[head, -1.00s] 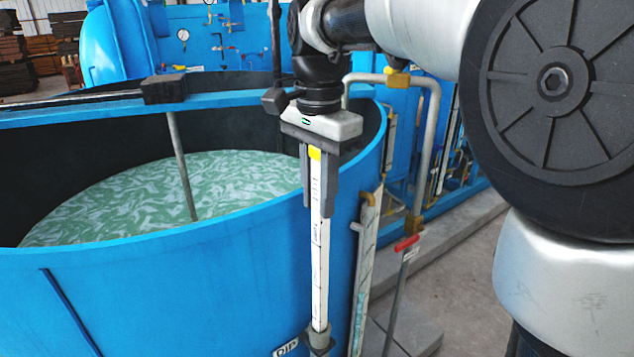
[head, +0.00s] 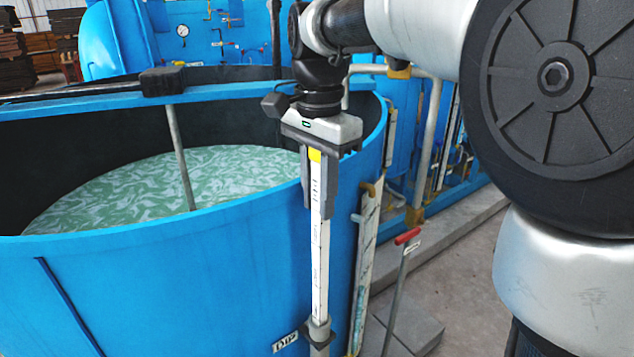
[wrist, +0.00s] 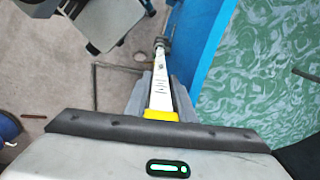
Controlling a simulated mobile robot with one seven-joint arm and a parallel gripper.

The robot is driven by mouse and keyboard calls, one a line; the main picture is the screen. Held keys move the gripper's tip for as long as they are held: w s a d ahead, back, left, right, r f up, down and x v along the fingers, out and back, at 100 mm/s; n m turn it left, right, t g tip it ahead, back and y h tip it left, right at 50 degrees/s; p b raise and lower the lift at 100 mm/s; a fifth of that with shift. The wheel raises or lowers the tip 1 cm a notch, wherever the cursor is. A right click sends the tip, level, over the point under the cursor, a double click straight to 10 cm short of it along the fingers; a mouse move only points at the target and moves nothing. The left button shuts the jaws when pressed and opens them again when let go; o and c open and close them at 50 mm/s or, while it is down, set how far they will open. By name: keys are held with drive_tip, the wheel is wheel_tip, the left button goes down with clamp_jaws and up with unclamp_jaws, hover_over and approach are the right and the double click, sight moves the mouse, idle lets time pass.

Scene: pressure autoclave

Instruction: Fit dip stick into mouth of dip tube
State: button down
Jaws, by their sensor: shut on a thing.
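The dip stick (head: 320,250) is a long white graduated strip with a yellow top, hanging close to upright. My gripper (head: 319,200) is shut on its upper end, outside the blue tank's near right wall. In the wrist view, the stick (wrist: 161,92) runs away between the fingers of my gripper (wrist: 160,98). The dip tube's grey collar mouth (head: 317,328) is low on the tank's outside, by a DIP label (head: 285,341). The stick's lower end meets the collar in the picture. I cannot tell how far it is inside. The collar also shows in the wrist view (wrist: 162,43).
The open blue tank (head: 150,290) holds green foamy liquid (head: 110,195). A sight pipe (head: 367,260) and a red-handled rod (head: 407,237) stand just right of the stick. Grey slabs (head: 410,325) lie on the floor. Blue vessels and pipes fill the back.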

sight(319, 236)
drive_tip(key=shift+f+b, duration=2.75)
drive_tip(key=shift+f, duration=1.45)
drive_tip(key=c, duration=1.4)
unclamp_jaws()
drive_tip(key=shift+c, duration=0.2)
drive_tip(key=shift+f, duration=0.1)
wheel_tip(319, 236, up, 18)
drive_tip(key=p, duration=0.3)
drive_tip(key=shift+f, duration=0.15)
drive_tip(key=s+d+f+n+t, duration=0.5)
drive_tip(key=s+d+f+n, duration=0.4)
drive_tip(key=s+d+f, duration=0.4)
drive_tip(key=s+f, duration=0.3)
drive_tip(key=shift+n+t, duration=0.3)
drive_tip(key=shift+n, duration=0.1)
